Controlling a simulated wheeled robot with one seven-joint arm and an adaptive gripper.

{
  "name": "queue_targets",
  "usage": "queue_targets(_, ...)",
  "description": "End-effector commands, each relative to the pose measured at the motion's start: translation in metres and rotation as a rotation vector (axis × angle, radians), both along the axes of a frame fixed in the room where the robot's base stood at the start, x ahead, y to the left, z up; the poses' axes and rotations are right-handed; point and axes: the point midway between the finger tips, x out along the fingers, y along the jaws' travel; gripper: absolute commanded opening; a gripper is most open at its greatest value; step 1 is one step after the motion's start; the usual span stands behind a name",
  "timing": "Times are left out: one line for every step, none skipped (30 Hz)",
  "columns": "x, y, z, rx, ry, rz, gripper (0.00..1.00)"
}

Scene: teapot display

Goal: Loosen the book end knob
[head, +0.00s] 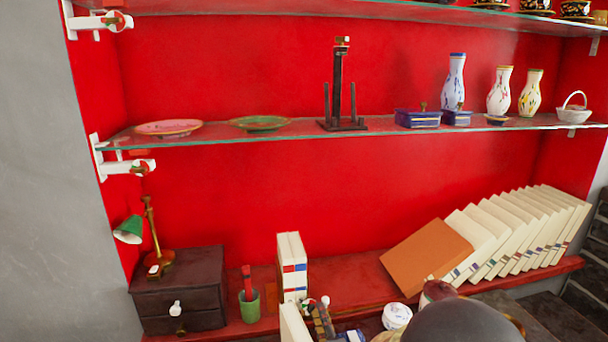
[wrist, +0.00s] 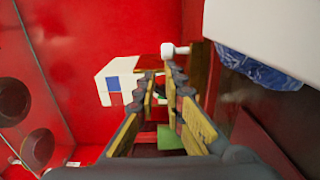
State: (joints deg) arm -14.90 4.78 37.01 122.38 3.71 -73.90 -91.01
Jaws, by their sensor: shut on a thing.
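My gripper (head: 323,320) is low in the head view, just right of the upright white books (head: 292,265) on the bottom shelf. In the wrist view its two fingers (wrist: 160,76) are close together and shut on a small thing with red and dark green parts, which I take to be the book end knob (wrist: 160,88). The fingers hide most of it. A white rounded piece (wrist: 174,49) shows just beyond the fingertips. In the head view a small white part (head: 325,300) shows at the fingertips. The rest of the book end cannot be made out.
A green cup (head: 249,306) and a dark drawer box (head: 180,285) with a lamp (head: 152,240) stand to the left. A brown book (head: 425,255) and several white books (head: 515,235) lean at right. A glass shelf (head: 215,135) with ornaments is above.

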Motion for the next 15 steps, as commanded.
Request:
queue_targets(0.0032,0.0037,0.0111,0.006,-0.022,0.007,0.0)
queue_targets(0.0033,0.0038,0.0113,0.006,-0.022,0.007,0.0)
queue_targets(0.0034,0.0039,0.0116,0.006,-0.023,0.007,0.0)
queue_targets(0.0035,0.0039,0.0117,0.006,-0.023,0.007,0.0)
queue_targets(0.0034,0.004,0.0119,0.006,-0.024,0.007,0.0)
queue_targets(0.0035,0.0043,0.012,0.006,-0.024,0.008,0.0)
queue_targets(0.0035,0.0044,0.0121,0.006,-0.024,0.008,0.0)
queue_targets(0.0034,0.0044,0.012,0.006,-0.024,0.008,0.0)
queue_targets(0.0033,0.0043,0.0117,0.006,-0.023,0.009,0.0)
queue_targets(0.0032,0.004,0.0114,0.005,-0.023,0.009,0.0)
queue_targets(0.0031,0.0036,0.0112,0.005,-0.023,0.009,0.0)
queue_targets(0.0032,0.0026,0.0109,0.004,-0.022,0.009,0.0)
queue_targets(0.0032,0.0016,0.0107,0.004,-0.021,0.008,0.0)
queue_targets(0.0033,0.0005,0.0106,0.004,-0.02,0.008,0.0)
queue_targets(0.0035,-0.0012,0.0102,0.004,-0.019,0.007,0.0)
